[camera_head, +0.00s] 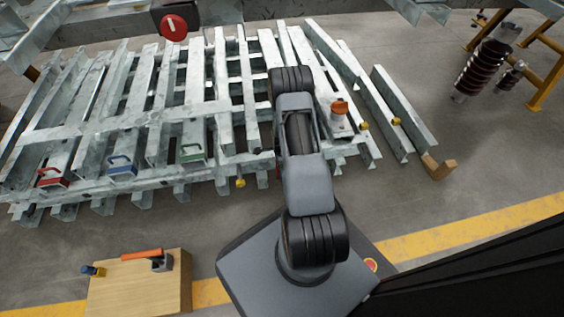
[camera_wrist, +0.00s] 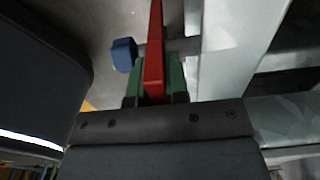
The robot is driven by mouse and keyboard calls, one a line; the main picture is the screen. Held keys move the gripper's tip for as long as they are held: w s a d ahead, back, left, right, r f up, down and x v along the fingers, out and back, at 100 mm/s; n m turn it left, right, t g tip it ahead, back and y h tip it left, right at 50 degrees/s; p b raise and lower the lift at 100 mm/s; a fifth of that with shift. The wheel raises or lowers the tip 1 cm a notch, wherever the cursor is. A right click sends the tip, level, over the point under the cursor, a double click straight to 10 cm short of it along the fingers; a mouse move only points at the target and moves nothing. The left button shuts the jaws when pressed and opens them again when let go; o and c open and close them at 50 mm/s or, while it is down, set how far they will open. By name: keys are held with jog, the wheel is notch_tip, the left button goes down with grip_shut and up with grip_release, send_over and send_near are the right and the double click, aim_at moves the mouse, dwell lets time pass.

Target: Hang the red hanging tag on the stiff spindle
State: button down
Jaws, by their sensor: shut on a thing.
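In the wrist view my gripper (camera_wrist: 154,85) is shut on a narrow red piece (camera_wrist: 155,45), which I take to be the red hanging tag, seen edge-on between green finger pads. A grey rod (camera_wrist: 183,46) with a blue faceted end (camera_wrist: 124,55) lies across behind the red piece; it may be the stiff spindle. The blue end shows left of the tag and the rod right of it. I cannot tell whether the tag is around the rod or only in front of it. In the head view my arm hides the gripper and the tag.
A yellow-ended piece (camera_head: 240,182) sticks out nearby.

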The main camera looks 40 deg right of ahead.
jog(key=shift+f, duration=0.65)
jog(key=c, duration=1.1)
grip_release()
jog(key=shift+o, duration=0.2)
notch_tip(320, 180, up, 14)
jog(key=p, duration=0.6)
jog(key=shift+d+f, duration=0.1)
